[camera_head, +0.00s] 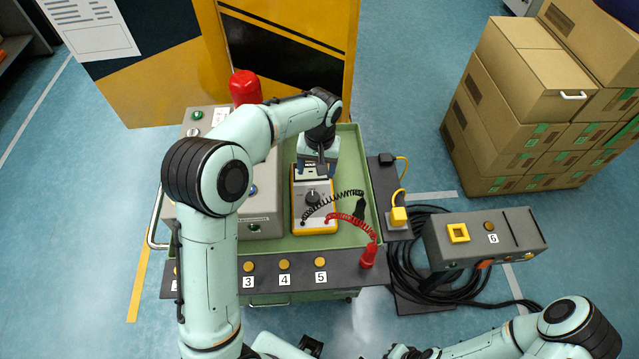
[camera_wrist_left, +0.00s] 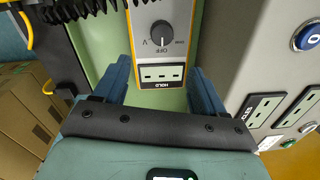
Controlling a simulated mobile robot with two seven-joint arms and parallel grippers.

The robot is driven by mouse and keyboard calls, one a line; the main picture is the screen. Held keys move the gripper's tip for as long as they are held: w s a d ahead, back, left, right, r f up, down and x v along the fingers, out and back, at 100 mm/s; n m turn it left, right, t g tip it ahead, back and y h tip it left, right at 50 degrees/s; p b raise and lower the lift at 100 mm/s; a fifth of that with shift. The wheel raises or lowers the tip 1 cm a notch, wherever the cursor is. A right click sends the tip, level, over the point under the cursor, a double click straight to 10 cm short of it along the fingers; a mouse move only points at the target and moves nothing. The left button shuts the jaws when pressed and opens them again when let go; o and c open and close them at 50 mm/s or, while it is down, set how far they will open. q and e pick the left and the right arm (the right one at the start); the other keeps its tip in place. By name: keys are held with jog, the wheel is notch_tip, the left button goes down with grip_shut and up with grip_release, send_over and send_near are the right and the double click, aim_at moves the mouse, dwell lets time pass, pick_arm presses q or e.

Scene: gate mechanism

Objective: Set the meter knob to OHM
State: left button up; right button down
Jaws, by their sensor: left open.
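The meter (camera_head: 325,222) is a yellow and grey box standing in the green tray of the cart. My left gripper (camera_head: 319,168) is open at the meter's far end. In the left wrist view its blue fingers (camera_wrist_left: 161,88) stand either side of the meter's HOLD end, apart from the knob.
Black and red coiled leads (camera_head: 345,218) cross the meter's near side. A red probe (camera_head: 368,256) stands on the cart's front ledge. A grey control box (camera_head: 262,205) stands left of the meter, and a red lamp (camera_head: 245,87) behind. Cardboard boxes (camera_head: 535,85) are stacked at right.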

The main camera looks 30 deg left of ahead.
aim_at(313, 196)
pick_arm(q)
jog(key=f, duration=1.2)
jog(key=shift+s+a+f, duration=0.35)
jog(key=shift+s+a, duration=0.05)
jog(key=c, duration=1.1)
